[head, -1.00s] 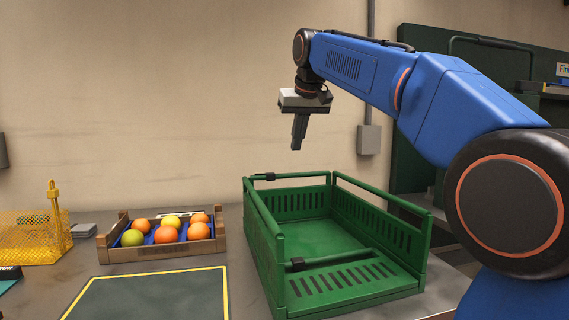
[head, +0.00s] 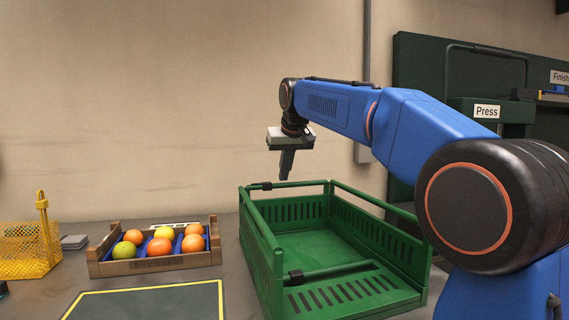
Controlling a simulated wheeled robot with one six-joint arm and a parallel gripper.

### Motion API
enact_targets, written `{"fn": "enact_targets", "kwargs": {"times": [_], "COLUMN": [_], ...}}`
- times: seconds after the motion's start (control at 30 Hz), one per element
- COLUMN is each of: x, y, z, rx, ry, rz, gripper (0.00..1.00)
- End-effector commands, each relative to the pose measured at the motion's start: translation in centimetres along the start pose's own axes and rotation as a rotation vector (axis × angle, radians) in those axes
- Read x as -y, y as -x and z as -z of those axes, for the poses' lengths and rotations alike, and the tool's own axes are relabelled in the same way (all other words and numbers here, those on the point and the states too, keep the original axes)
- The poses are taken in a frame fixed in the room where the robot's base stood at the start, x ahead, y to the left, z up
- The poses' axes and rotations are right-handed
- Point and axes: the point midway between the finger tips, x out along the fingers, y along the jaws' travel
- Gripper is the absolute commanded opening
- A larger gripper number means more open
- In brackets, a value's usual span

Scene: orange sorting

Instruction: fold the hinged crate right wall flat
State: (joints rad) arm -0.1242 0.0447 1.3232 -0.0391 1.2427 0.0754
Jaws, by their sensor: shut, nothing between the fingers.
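The green slotted crate (head: 262,262) stands on the worktop, in the middle of the head view. Its right wall (head: 385,237) stands upright, with a rail along the top. The left and back walls are also upright. The front panel (head: 350,297) appears to lie folded inward on the crate floor, with its rail and black clip. My gripper (head: 284,178) is shut and empty, pointing down. In the picture it is just above the back rail, left of the right wall. The outer face of the right wall is hidden.
A wooden tray (head: 125,267) of oranges and other fruit stands left of the crate. A yellow mesh basket (head: 27,255) is at the far left. A yellow-bordered dark mat (head: 150,304) lies in front. A green panel with a "Press" sign (head: 487,111) is behind my arm.

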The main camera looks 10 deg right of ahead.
Motion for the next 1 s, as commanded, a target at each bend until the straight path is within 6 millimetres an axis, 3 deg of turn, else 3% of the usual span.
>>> {"fn": "enact_targets", "kwargs": {"times": [0.3,1.0], "x": [0.0,0.0], "y": [0.9,1.4], "z": [-2.3,-3.2], "rx": [-0.001,-0.043], "ry": [0.0,0.0], "rz": [0.0,0.0], "gripper": [0.0,0.0]}}
